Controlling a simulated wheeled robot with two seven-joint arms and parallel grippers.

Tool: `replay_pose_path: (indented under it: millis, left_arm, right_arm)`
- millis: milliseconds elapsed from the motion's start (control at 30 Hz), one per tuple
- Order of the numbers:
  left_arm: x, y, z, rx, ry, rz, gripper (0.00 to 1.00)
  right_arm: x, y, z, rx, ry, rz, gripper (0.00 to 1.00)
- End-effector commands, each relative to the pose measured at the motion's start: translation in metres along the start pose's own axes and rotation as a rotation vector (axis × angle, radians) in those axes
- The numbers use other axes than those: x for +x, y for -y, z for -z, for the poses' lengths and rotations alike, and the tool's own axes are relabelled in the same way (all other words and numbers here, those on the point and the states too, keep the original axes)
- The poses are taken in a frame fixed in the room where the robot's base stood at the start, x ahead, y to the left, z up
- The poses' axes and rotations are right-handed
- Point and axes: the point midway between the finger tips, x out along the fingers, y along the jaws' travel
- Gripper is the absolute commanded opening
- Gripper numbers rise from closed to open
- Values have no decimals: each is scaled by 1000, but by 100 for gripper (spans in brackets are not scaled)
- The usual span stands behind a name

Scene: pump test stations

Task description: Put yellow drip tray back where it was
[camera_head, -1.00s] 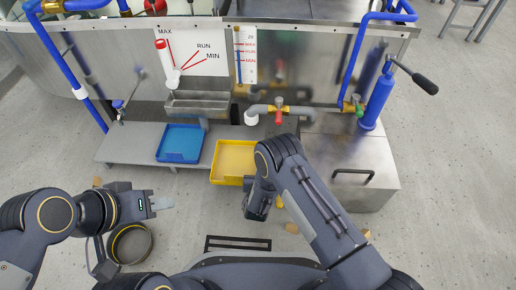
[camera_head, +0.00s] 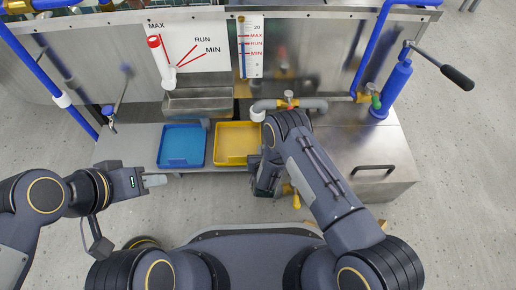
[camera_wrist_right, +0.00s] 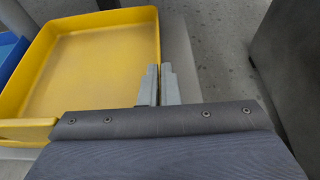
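The yellow drip tray (camera_head: 237,143) is beside the blue tray on the low grey shelf, under the pipe outlet; whether it rests fully on the shelf cannot be told. It fills the upper left of the right wrist view (camera_wrist_right: 95,65). My right gripper (camera_wrist_right: 159,85) has one finger on each side of the tray's right wall and is closed on it. In the head view its fingers are mostly hidden by my arm. My left gripper (camera_head: 154,181) is empty, in front of the shelf's left part; its fingers are seen edge-on.
The blue tray (camera_head: 182,146) sits directly left of the yellow one. A metal trough (camera_head: 198,101) hangs above the blue tray. A grey pipe with a valve (camera_head: 289,103) is above and right of the yellow tray. A steel cabinet (camera_head: 365,150) stands at right.

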Motion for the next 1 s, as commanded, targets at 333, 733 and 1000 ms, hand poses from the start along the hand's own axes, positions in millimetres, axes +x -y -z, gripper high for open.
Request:
replay_pose_path:
  millis: [333,733,1000]
  left_arm:
    - [0,0,0,0,0,0,36]
    - [0,0,0,0,0,0,36]
    - [0,0,0,0,0,0,36]
  right_arm:
    - [1,0,3,0,2,-2,0]
    - [1,1,4,0,1,-1,24]
    - [-1,-4,-3,1,3,0,24]
